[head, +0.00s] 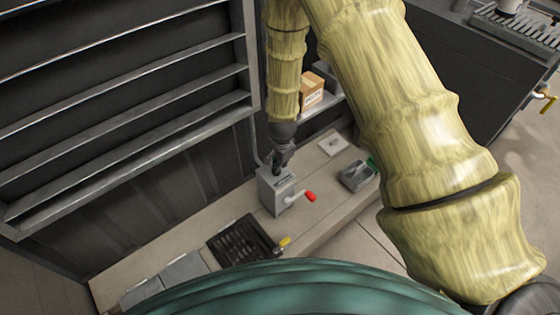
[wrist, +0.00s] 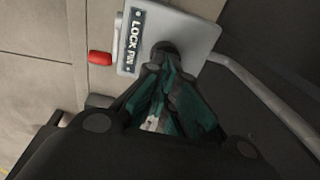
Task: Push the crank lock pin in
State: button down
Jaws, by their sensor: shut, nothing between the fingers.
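The crank unit is a small grey box (head: 275,193) on the bench in the head view. A crank with a red handle (head: 310,197) sticks out from its side. In the wrist view the box top (wrist: 185,35) carries a "LOCK PIN" label (wrist: 132,40), and the red handle (wrist: 100,58) is at the left. My gripper (head: 281,163) points down at the box top; in the wrist view its fingers (wrist: 165,65) are shut with their tips at a dark round pin (wrist: 165,50). The fingers partly hide the pin, so its depth and whether they touch it cannot be told.
A grey device (head: 356,175) and a white plate (head: 333,144) lie on the bench right of the box. A dark grate (head: 243,241) is in front. A cardboard box (head: 312,88) sits behind. Metal shelving (head: 120,110) stands at the left. A conduit (wrist: 265,95) runs beside the box.

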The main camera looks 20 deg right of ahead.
jog(key=shift+s, duration=0.1)
notch_tip(320, 180, up, 14)
jog(key=s+p, duration=0.1)
jog(key=p, duration=0.4)
jog(key=shift+s, duration=0.25)
jog(key=shift+a+f, duration=0.1)
jog(key=shift+f, duration=0.05)
jog(key=s+d+f+n, duration=0.1)
jog(key=s+f+n, duration=0.2)
jog(key=s+f, duration=0.45)
jog(key=s+d+f+n, duration=0.2)
jog(key=s+f+n, duration=0.25)
jog(key=s, duration=0.55)
jog(key=s+f+n+g, duration=0.1)
jog(key=s+f+n, duration=0.15)
jog(key=s, duration=0.65)
jog(key=s+f+n, duration=0.2)
jog(key=s+n, duration=0.1)
jog(key=s, duration=0.5)
notch_tip(320, 180, up, 15)
jog(key=p, duration=1.5)
jog(key=shift+s+a+n, duration=0.15)
jog(key=shift+a+n, duration=0.15)
jog(key=shift+a, duration=0.05)
jog(key=shift+r, duration=0.1)
